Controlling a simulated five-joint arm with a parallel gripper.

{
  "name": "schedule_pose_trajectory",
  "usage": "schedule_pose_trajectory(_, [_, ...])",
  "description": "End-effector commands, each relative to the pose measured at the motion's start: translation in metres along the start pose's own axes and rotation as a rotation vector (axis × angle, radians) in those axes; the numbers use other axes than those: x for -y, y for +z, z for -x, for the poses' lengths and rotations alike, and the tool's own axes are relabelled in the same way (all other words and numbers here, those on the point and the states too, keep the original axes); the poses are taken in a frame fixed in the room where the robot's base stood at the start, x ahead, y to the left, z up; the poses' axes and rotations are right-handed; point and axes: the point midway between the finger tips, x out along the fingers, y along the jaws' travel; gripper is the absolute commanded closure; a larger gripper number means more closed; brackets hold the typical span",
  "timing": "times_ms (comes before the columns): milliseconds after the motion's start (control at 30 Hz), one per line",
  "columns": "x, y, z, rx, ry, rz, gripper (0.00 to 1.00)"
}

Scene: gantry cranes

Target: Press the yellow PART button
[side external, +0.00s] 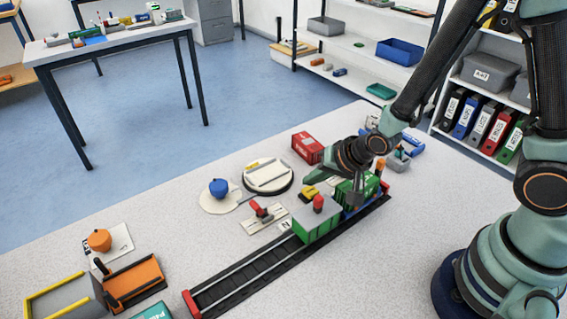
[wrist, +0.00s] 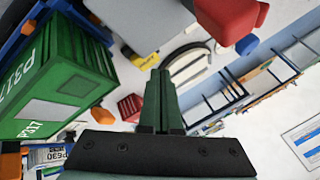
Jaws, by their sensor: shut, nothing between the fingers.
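A small yellow piece (side external: 310,191), probably the PART button, stands on the pale table between the round turntable and the track.
A green wagon (side external: 316,226) with a red knob (side external: 318,203) stands on the black track (side external: 240,275). A green P317 container (wrist: 65,75) is close on the left. A turntable (side external: 268,178), blue knob (side external: 218,187), red lever (side external: 262,211) and red container (side external: 307,148) stand nearby.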

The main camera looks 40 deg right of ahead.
Motion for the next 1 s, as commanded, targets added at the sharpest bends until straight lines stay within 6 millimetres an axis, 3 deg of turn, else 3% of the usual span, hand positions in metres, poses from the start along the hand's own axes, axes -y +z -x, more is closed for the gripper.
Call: schedule_pose_trajectory(1000, [-0.005, 0.0018, -0.0067, -0.002, 0.002, 0.0, 1.0])
